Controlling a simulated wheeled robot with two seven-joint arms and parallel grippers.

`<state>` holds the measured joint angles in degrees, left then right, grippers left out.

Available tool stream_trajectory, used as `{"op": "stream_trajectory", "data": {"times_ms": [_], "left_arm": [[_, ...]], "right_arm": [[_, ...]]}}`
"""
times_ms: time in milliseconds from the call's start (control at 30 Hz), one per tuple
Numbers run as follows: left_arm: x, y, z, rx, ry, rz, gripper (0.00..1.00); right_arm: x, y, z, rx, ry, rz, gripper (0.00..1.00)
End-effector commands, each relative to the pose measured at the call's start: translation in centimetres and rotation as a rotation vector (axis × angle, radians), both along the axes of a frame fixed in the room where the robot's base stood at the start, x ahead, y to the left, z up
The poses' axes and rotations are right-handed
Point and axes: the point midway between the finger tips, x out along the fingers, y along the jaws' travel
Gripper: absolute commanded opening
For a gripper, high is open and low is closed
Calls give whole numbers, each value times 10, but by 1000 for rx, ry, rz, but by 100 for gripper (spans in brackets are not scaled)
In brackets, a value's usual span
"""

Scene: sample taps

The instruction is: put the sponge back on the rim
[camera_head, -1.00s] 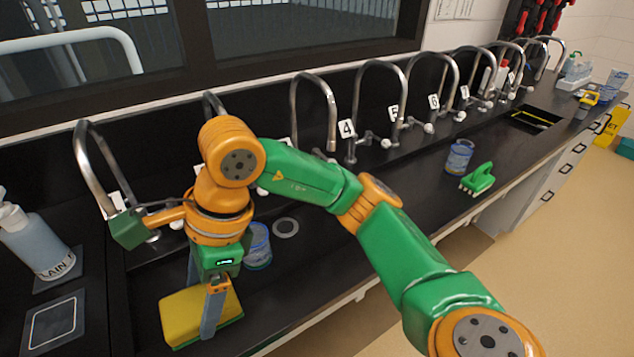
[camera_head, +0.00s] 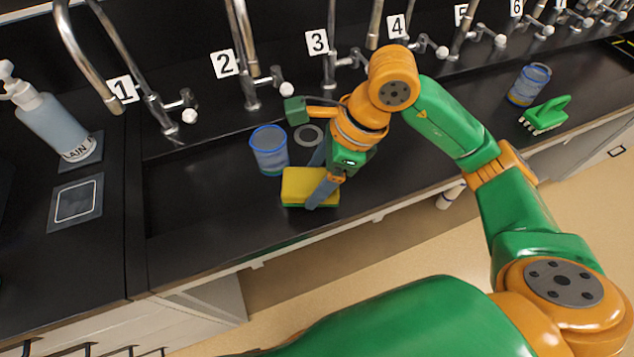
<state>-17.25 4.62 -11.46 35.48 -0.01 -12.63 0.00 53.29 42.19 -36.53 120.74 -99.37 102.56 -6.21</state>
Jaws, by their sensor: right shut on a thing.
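The sponge (camera_head: 300,184) is a block with a yellow top and a green underside. My right gripper (camera_head: 317,187) is shut on it, with one finger across its near right side; the other finger is mostly hidden behind it. The sponge is near the front rim (camera_head: 370,209) of the black sink trough, in front and to the right of a blue-rimmed cup. I cannot tell whether its underside touches anything. My left gripper is not in view.
The blue-rimmed cup (camera_head: 269,150) stands close behind the sponge, by a grey ring (camera_head: 308,135). Numbered taps line the back. A soap bottle (camera_head: 55,125) is at left. The trough's left part is clear.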

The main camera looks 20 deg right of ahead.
Motion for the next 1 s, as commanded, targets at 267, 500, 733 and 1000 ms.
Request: {"op": "stream_trajectory", "data": {"times_ms": [267,500,733,1000], "left_arm": [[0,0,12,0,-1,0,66],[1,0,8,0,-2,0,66],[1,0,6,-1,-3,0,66],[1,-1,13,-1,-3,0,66]], "right_arm": [[4,-3,-37,-3,1,0,24],[4,-2,-40,-1,0,1,24],[4,-2,-41,-1,1,1,100],[4,-2,-34,-1,1,1,100]]}}
